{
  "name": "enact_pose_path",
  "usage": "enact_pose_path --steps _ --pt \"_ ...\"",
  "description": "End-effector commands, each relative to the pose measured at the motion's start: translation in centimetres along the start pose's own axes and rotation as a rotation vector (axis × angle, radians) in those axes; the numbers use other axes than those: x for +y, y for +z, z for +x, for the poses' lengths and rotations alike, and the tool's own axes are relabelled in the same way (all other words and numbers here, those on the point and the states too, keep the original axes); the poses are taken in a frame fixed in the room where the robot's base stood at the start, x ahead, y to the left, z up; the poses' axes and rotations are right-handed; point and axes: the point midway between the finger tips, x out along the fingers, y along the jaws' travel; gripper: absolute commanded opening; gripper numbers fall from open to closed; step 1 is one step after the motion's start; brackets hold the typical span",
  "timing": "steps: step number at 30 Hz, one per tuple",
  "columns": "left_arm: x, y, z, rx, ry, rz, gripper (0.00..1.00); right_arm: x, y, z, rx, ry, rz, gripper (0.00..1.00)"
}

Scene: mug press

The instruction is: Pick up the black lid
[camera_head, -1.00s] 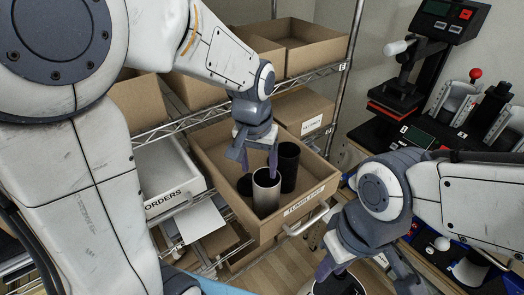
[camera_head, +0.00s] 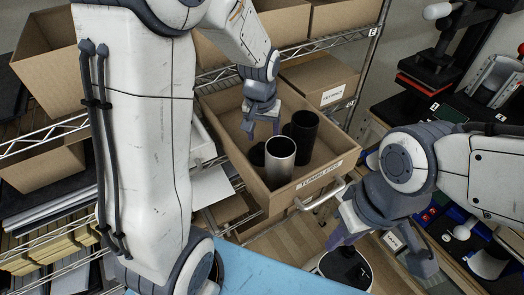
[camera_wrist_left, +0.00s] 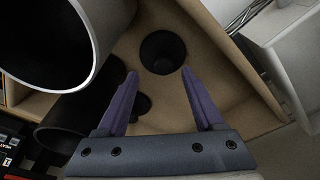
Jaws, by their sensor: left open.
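A round black piece that looks like the black lid (camera_head: 257,154) is low in the cardboard tumbler box (camera_head: 233,152), left of a silver tumbler (camera_head: 281,170) that partly covers it. In the left wrist view a round black piece (camera_wrist_left: 162,52) lies on the box floor, just beyond and between the fingertips. My left gripper (camera_head: 262,131) is open and empty, pointing down into the box behind the silver tumbler. A black tumbler (camera_head: 302,140) stands right of the silver one. My right gripper (camera_head: 380,251) has its fingers apart, in front of the box to the right.
The silver tumbler's wide mouth (camera_wrist_left: 60,40) is close to the left finger in the wrist view. The box walls surround the left gripper. Wire shelves with more cardboard boxes (camera_head: 308,78) stand behind. A blue surface (camera_head: 270,278) is at the front and a press (camera_head: 440,65) at right.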

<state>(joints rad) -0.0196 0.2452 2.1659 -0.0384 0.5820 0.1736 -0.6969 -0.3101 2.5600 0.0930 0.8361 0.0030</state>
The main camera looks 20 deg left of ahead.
Motion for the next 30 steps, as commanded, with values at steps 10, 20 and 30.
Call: enact_pose_path --steps 10,20,30 --pt "-0.6 -0.1 4.2 -0.005 -0.001 0.000 0.69 -0.1 -0.1 -1.8 0.000 0.000 -0.002 0.31" --pt "-0.5 -0.1 5.2 0.000 0.000 0.001 0.69 -0.1 -0.1 -1.9 0.000 0.000 -0.003 0.31" --pt "-0.5 -0.2 5.2 0.000 0.000 0.001 0.00 -0.1 -0.1 -1.9 0.000 0.000 -0.003 0.31"
